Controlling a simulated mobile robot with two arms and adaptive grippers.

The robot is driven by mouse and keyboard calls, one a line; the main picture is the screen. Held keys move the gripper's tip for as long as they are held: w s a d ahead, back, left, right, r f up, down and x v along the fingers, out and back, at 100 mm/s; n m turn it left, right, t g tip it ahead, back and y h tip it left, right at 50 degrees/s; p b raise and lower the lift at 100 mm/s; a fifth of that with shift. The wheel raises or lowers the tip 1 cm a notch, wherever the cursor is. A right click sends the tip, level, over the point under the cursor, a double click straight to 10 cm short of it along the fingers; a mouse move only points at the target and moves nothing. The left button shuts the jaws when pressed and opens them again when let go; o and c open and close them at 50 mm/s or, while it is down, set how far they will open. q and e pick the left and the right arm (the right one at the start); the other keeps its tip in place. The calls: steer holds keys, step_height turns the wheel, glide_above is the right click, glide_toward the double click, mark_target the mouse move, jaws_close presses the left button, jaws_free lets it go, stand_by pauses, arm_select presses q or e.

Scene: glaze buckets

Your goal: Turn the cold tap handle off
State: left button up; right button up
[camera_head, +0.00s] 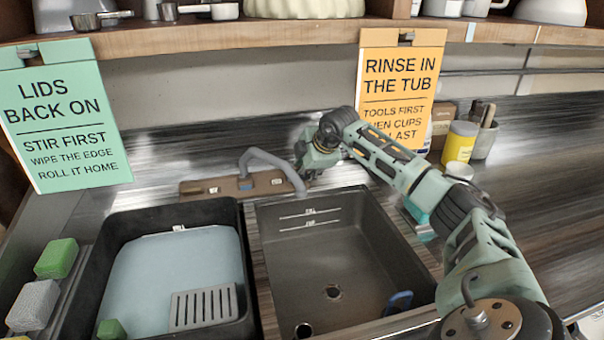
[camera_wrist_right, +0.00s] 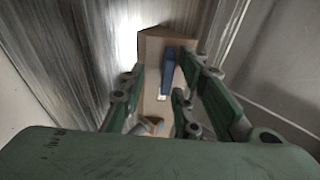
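The tap has a grey curved spout (camera_head: 268,158) on a brown base (camera_head: 215,187) behind the sink. In the right wrist view, a blue handle (camera_wrist_right: 168,72), apparently the cold one, stands on the brown base (camera_wrist_right: 150,48). My right gripper (camera_wrist_right: 163,88) is open, its green fingers on either side of the base end and the blue handle. I cannot tell whether they touch it. In the head view my right gripper (camera_head: 308,172) is at the right end of the tap base and hides that handle. My left gripper is not in view.
A dark sink (camera_head: 345,235) lies below, with a blue item (camera_head: 398,302) in it. A black tub (camera_head: 215,212) with pale liquid is to its left. A yellow jar (camera_head: 459,145) stands right of my arm. A wooden shelf (camera_head: 270,36) runs above.

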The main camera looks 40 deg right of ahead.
step_height(320, 180, up, 8)
steer(key=shift+r, duration=0.15)
steer(key=shift+c, duration=0.5)
